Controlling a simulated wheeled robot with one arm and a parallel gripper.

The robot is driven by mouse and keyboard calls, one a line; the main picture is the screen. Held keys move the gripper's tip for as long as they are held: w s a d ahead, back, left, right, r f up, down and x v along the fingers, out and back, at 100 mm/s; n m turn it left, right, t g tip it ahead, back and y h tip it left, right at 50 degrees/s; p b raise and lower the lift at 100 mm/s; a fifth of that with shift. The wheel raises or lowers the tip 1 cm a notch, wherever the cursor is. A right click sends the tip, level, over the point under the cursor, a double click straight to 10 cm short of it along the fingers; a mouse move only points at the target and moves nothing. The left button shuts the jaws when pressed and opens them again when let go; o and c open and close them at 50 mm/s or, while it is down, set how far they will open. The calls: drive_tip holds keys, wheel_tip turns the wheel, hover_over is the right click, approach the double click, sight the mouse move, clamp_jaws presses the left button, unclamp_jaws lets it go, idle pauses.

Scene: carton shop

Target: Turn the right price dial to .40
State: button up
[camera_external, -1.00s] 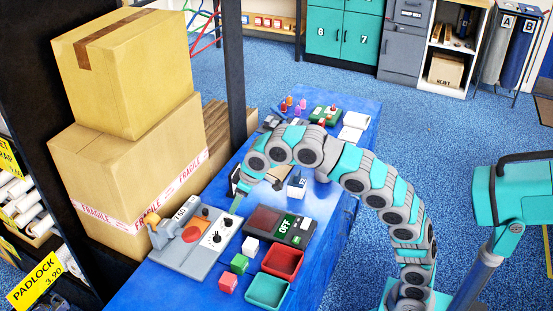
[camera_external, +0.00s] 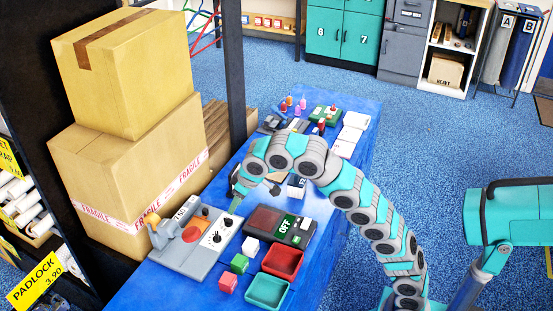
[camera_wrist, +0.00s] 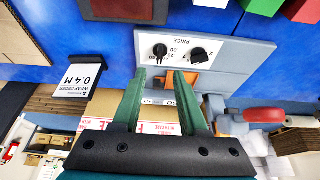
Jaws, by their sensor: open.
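The grey price machine (camera_external: 193,250) stands on the blue table, with two black dials on its white panel. The exact pointer settings are too small to read. My gripper (camera_wrist: 161,76) is open and empty, its green fingertips just short of the left knob. In the external view my gripper (camera_external: 238,188) hangs above the table beyond the machine.
An OFF-marked device (camera_external: 280,226) stands right of the machine. Red (camera_external: 283,263) and teal (camera_external: 267,291) trays and small blocks lie in front. Stacked cartons (camera_external: 125,185) stand at the left. A WRAP ORDER 0.4 M card (camera_wrist: 82,75) shows in the wrist view.

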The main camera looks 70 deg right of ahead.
sight(229, 219)
drive_tip(key=x, duration=0.7)
drive_tip(key=shift+w+f, duration=0.1)
drive_tip(key=shift+f, duration=0.25)
clamp_jaws()
idle(0.3)
